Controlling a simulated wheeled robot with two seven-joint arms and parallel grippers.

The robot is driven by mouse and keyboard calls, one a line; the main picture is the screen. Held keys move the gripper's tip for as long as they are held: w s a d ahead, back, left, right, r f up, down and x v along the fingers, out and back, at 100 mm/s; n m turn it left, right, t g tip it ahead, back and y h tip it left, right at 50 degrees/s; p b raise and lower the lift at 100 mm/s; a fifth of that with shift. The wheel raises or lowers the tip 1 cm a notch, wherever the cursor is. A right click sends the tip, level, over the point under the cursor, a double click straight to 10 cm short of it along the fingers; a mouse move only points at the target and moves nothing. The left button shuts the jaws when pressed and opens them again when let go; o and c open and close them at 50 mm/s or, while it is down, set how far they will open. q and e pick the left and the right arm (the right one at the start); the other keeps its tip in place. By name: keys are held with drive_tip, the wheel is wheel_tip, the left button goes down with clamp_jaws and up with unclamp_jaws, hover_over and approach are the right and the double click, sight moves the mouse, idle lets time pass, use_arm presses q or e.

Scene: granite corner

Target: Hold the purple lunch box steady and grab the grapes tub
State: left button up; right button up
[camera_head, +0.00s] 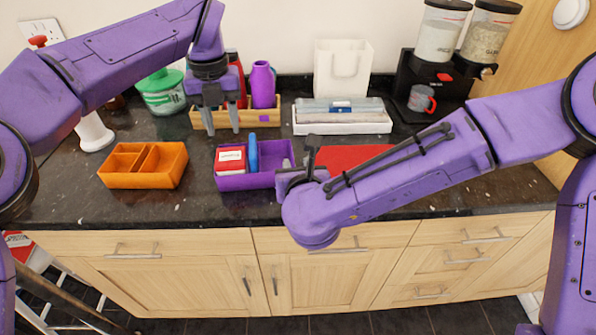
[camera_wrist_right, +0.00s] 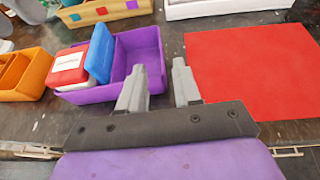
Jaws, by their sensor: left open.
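The purple lunch box (camera_head: 233,183) stands on the dark counter and also shows in the right wrist view (camera_wrist_right: 95,95). Its left part holds a red tub (camera_head: 230,160) with a white label and a blue tub (camera_head: 253,152) standing tilted beside it. The labels are too small to read, so I cannot tell which is the grapes tub. The right part of the box looks empty. My left gripper (camera_head: 221,124) is open and empty, pointing down above and behind the box. My right gripper (camera_wrist_right: 159,68) is open at the box's right wall, one finger on each side.
An orange divided box (camera_head: 120,178) stands to the left. A red mat (camera_wrist_right: 252,72) lies right of the lunch box. Behind are a wooden crate (camera_head: 267,118) with a purple bottle (camera_head: 263,85), a white tray (camera_head: 342,127) and a cereal dispenser (camera_head: 440,75).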

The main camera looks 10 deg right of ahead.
use_arm(q)
drive_tip(key=shift+w+d+f, duration=0.1)
drive_tip(key=shift+w, duration=0.05)
use_arm(e)
drive_tip(key=x, duration=0.7)
drive_tip(key=shift+f, duration=0.15)
drive_tip(key=shift+w+f, duration=0.2)
drive_tip(key=shift+w, duration=0.4)
drive_tip(key=shift+c, duration=0.3)
clamp_jaws()
